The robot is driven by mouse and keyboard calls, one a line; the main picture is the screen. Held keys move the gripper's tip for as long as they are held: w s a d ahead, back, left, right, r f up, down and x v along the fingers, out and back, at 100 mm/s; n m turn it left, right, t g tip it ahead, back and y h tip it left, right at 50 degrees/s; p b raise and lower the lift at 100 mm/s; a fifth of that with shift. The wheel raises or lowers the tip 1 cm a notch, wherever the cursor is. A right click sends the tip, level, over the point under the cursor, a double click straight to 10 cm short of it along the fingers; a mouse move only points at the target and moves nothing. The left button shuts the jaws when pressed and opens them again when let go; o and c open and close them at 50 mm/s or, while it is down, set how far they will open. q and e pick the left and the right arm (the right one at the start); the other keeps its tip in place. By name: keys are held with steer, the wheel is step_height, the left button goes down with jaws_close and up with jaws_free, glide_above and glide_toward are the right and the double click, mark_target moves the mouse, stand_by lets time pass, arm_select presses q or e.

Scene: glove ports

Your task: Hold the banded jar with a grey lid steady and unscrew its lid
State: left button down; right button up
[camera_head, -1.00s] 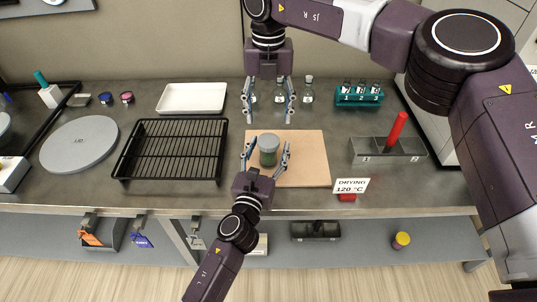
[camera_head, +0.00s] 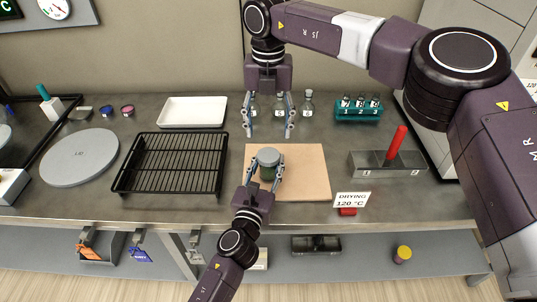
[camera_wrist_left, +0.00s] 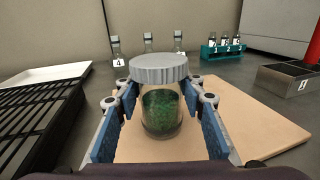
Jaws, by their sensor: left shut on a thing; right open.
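The jar (camera_head: 268,172) with a grey lid (camera_head: 268,157) stands upright on the tan board (camera_head: 308,180). In the left wrist view the jar (camera_wrist_left: 161,112) is clear glass with green contents, and its ribbed grey lid (camera_wrist_left: 159,68) is on top. My left gripper (camera_head: 264,170) is shut on the jar's body from the near side, with one finger on each side below the lid. My right gripper (camera_head: 269,130) is open and empty, pointing down above the counter just behind the jar. A band on the jar cannot be made out.
A black wire rack (camera_head: 172,163) stands left of the board, with a white tray (camera_head: 192,111) behind it. Small bottles (camera_head: 308,104) and a teal vial rack (camera_head: 359,108) stand at the back. A grey divided bin (camera_head: 365,164) with a red stick (camera_head: 396,143) is at right.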

mark_target(269, 154)
steer(key=m, duration=0.4)
steer(key=shift+a, duration=0.1)
steer(key=m, duration=0.5)
steer(key=shift+s+f, duration=0.1)
steer(key=m, duration=0.3)
steer(key=shift+m, duration=0.3)
steer(key=m, duration=0.4)
steer(key=shift+m, duration=0.4)
steer(key=shift+f, duration=3.95)
steer(key=shift+c, duration=0.6)
